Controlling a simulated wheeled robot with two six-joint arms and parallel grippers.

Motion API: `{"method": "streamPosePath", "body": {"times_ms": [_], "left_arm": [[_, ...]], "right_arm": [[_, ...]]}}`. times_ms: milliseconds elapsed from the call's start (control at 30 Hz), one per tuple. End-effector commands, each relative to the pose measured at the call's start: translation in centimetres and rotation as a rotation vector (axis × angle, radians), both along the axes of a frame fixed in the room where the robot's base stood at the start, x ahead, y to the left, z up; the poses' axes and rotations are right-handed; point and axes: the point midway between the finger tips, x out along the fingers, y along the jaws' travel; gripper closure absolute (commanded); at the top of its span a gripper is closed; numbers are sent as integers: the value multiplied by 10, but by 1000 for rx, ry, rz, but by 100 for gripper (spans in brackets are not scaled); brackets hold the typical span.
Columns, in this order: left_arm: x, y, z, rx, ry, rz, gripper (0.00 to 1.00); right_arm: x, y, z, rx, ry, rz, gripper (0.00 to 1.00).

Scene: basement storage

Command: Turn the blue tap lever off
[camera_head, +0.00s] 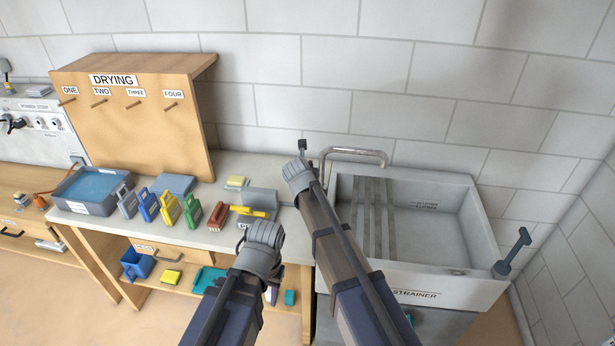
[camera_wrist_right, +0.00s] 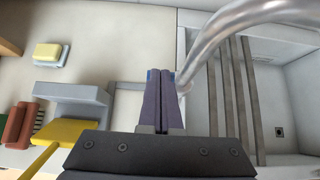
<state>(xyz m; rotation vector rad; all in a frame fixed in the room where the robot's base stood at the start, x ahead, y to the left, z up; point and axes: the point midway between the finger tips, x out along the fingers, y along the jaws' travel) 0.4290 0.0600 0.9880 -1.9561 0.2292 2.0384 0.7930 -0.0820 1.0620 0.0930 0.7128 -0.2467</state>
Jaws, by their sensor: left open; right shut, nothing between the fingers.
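I cannot make out a whole blue tap lever. Small blue patches (camera_wrist_right: 149,75) show on both sides of my right fingertips in the right wrist view; I cannot tell whether they are the lever or part of the fingers.
The grey sink (camera_head: 445,275) with dark slats is right of my right arm. A dark grey lever (camera_head: 513,252) stands at its right front corner. The drying board (camera_head: 125,115) stands behind.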

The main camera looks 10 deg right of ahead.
Motion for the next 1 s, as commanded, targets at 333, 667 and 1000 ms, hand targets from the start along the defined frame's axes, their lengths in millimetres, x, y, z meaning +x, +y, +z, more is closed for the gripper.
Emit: {"method": "streamPosePath", "body": {"times_ms": [333,667,1000], "left_arm": [[0,0,0,0,0,0,55],[0,0,5,0,0,0,55],[0,0,42,0,0,-1,55]], "right_arm": [[2,-1,0,-1,-3,-1,100],[-16,6,5,-2,-2,0,100],[-40,15,43,0,-2,-6,100]]}}
